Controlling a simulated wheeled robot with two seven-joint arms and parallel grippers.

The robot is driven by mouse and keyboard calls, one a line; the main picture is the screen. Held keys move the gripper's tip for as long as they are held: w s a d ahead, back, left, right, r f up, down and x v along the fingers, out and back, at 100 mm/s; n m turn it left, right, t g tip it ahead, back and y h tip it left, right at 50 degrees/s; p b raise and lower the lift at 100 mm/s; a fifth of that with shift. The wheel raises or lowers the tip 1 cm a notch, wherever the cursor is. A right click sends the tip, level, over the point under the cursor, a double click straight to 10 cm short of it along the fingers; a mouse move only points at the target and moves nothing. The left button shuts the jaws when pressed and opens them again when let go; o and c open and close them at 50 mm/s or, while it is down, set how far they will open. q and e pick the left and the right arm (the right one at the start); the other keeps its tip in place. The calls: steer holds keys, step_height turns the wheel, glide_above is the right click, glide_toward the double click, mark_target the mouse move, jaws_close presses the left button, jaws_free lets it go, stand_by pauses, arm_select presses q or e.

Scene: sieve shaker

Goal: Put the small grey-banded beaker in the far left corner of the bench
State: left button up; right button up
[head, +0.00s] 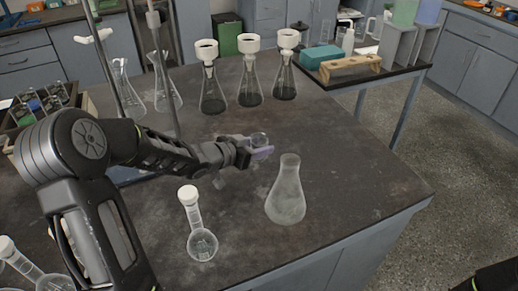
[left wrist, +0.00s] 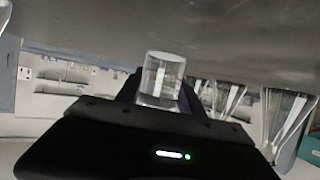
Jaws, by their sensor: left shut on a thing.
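A small clear glass beaker (head: 260,139) is between the fingers of my left gripper (head: 258,151), over the middle of the dark bench (head: 340,150). The beaker (left wrist: 162,80) also shows in the left wrist view, standing up from between the fingers of my left gripper (left wrist: 160,98). My left gripper is shut on it. I cannot make out a grey band on it. The gripper hides its lower part, and whether it touches the bench I cannot tell. My right gripper does not show.
Several conical flasks with white funnels (head: 249,80) stand at the back of the bench. A large conical flask (head: 287,190) and a stoppered volumetric flask (head: 200,235) stand nearer. Stand rods (head: 164,70) and a tube rack (head: 45,103) are at the left. The bench's right part is clear.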

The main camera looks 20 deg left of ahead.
arm_select(q)
steer(key=shift+f, duration=0.2)
steer(key=shift+f, duration=0.15)
steer(key=o, duration=1.4)
steer(key=shift+r, duration=0.3)
steer(key=p+v, duration=0.2)
steer(key=v, duration=1)
steer(key=shift+f, duration=0.15)
